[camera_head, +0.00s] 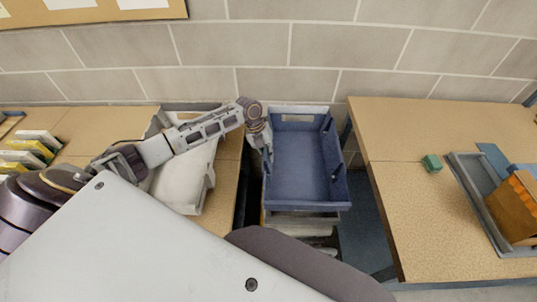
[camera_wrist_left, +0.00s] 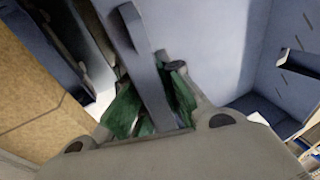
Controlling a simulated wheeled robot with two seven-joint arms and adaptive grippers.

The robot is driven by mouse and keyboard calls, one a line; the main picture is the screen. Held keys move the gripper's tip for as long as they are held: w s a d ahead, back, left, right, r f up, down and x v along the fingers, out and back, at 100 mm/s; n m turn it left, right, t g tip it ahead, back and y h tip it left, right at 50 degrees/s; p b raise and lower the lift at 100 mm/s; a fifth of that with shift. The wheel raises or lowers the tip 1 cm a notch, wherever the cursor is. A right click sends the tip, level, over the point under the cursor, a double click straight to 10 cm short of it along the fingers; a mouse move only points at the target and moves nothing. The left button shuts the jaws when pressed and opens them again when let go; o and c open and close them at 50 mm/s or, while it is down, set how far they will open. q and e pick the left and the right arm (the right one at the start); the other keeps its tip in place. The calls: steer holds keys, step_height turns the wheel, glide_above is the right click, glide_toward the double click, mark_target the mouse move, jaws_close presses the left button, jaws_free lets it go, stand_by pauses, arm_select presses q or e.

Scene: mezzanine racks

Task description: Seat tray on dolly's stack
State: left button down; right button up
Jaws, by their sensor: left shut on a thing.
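The blue tray (camera_head: 303,165) is empty and lies over a stack of pale trays (camera_head: 302,219) in the gap between two tables. Whether its underside touches the stack all round I cannot tell. My left gripper (camera_head: 262,140) is shut on the tray's left wall. In the left wrist view its green finger pads (camera_wrist_left: 148,105) stand on both sides of the blue wall, and the tray's inside (camera_wrist_left: 205,55) fills the right part. The dolly under the stack is mostly hidden. My right gripper is not in view.
The left table (camera_head: 228,180) carries a pale empty tray (camera_head: 182,182) and several boxes (camera_head: 28,150). The right table (camera_head: 420,220) holds a small green block (camera_head: 432,163) and a grey tray (camera_head: 473,196) with an orange-brown box (camera_head: 515,208). A block wall (camera_head: 290,45) stands behind.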

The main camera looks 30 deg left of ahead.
arm_select(q)
steer(key=shift+f+b, duration=0.3)
steer(key=shift+f, duration=0.2)
stand_by(0.8)
steer(key=c, duration=1.9)
jaws_free()
steer(key=shift+o, duration=0.2)
steer(key=shift+f, duration=0.15)
steer(key=p+v, duration=0.8)
steer(key=v, duration=0.3)
